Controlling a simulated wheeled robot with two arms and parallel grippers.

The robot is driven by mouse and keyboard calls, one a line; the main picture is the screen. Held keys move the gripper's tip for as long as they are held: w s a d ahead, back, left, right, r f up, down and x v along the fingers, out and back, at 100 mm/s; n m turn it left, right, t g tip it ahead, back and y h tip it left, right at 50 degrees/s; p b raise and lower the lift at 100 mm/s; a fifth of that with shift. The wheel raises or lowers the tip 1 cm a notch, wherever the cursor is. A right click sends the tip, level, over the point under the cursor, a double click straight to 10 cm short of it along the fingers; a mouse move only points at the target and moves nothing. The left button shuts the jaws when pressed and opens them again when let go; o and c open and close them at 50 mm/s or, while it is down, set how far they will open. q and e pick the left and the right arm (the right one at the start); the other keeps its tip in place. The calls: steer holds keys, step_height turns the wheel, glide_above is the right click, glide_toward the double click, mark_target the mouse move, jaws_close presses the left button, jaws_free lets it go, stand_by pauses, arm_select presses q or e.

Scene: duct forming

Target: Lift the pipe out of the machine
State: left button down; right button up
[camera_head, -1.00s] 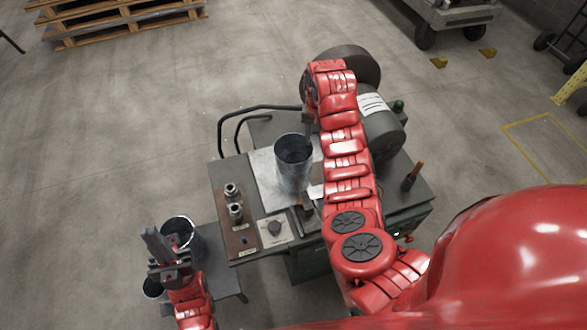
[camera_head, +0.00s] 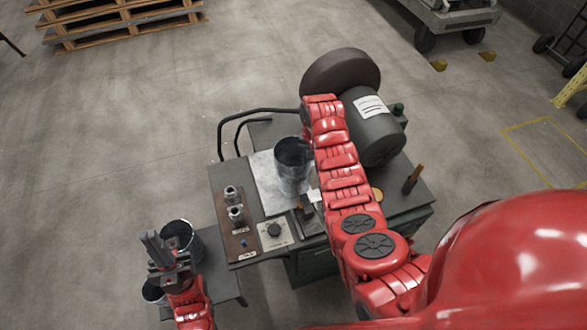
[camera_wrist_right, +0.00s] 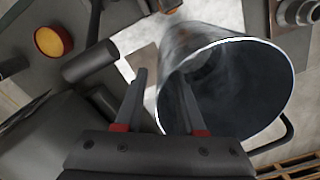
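The pipe (camera_head: 291,180) is a grey metal cylinder, open at the top, standing upright on the machine's pale plate (camera_head: 266,178). In the right wrist view the pipe (camera_wrist_right: 172,50) shows its open mouth and bright rim. My right gripper (camera_wrist_right: 162,75) is open at the pipe's near rim. One finger appears over the pipe's opening and the other outside the rim, with a gap between them. I cannot tell whether either touches the wall. In the head view my right arm hides most of this gripper. My left gripper (camera_head: 158,248) is empty at lower left, away from the pipe.
The machine (camera_head: 236,180) has a control panel with a knob (camera_head: 274,230), a large dark wheel (camera_head: 340,72) and a motor (camera_head: 375,130). More metal cylinders (camera_head: 192,245) stand on a side table (camera_head: 225,287) near my left gripper. A pallet (camera_head: 120,22) lies far off.

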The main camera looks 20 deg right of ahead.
jaws_close()
stand_by(1.4)
